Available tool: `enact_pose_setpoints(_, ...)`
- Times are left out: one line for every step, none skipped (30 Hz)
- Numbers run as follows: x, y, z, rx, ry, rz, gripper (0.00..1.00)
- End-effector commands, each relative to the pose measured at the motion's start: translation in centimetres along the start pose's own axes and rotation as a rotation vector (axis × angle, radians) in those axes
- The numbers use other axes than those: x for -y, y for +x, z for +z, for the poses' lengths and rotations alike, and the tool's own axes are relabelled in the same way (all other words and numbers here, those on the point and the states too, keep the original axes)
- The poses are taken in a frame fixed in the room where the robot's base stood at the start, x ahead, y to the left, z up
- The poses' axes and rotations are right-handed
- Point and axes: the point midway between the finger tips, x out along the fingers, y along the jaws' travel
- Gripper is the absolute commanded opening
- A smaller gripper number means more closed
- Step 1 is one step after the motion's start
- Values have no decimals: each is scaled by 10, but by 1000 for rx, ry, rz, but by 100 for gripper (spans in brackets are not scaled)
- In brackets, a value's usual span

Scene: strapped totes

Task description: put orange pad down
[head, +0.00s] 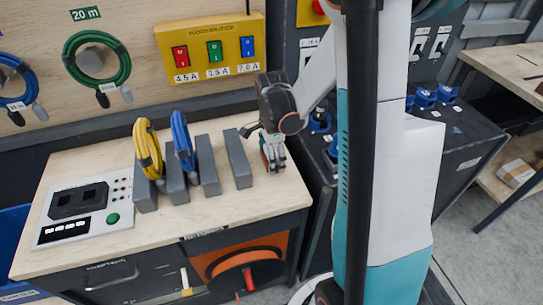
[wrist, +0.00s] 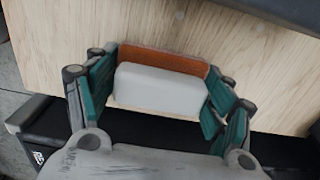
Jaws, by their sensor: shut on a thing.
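The orange pad (wrist: 160,62) shows in the wrist view as a flat orange-brown layer behind a white block (wrist: 160,88). I cannot tell whether the two are one piece. My gripper (wrist: 160,95) is shut on it, with teal-padded fingers at its left and right ends. In the head view my gripper (head: 273,158) is low over the right end of the wooden bench top (head: 240,205), right of the grey upright dividers. The pad is mostly hidden there by the fingers. I cannot tell whether the pad touches the bench.
Several grey dividers (head: 238,160) stand left of my gripper, with a yellow cable coil (head: 148,150) and a blue cable coil (head: 182,142) among them. A control panel (head: 84,210) lies at the bench's left. Bare wood lies in front of the dividers. Black cases stand right of the bench.

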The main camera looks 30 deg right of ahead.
Motion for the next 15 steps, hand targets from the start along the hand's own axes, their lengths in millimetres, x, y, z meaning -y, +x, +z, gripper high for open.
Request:
enact_pose_setpoints(0,3,0,0,0,0,48)
enact_pose_setpoints(0,2,0,0,0,0,79)
enact_pose_setpoints(0,2,0,0,0,0,88)
enact_pose_setpoints(0,2,0,0,0,0,94)
enact_pose_setpoints(0,2,0,0,0,0,94)
enact_pose_setpoints(0,2,0,0,0,0,94)
enact_pose_setpoints(0,2,0,0,0,0,94)
enact_pose_setpoints(0,2,0,0,0,0,94)
enact_pose_setpoints(0,2,0,0,0,0,94)
enact_pose_setpoints(0,2,0,0,0,0,94)
enact_pose_setpoints(0,2,0,0,0,0,94)
enact_pose_setpoints(0,2,0,0,0,0,94)
enact_pose_setpoints(0,2,0,0,0,0,94)
enact_pose_setpoints(0,2,0,0,0,0,94)
enact_pose_setpoints(0,2,0,0,0,0,94)
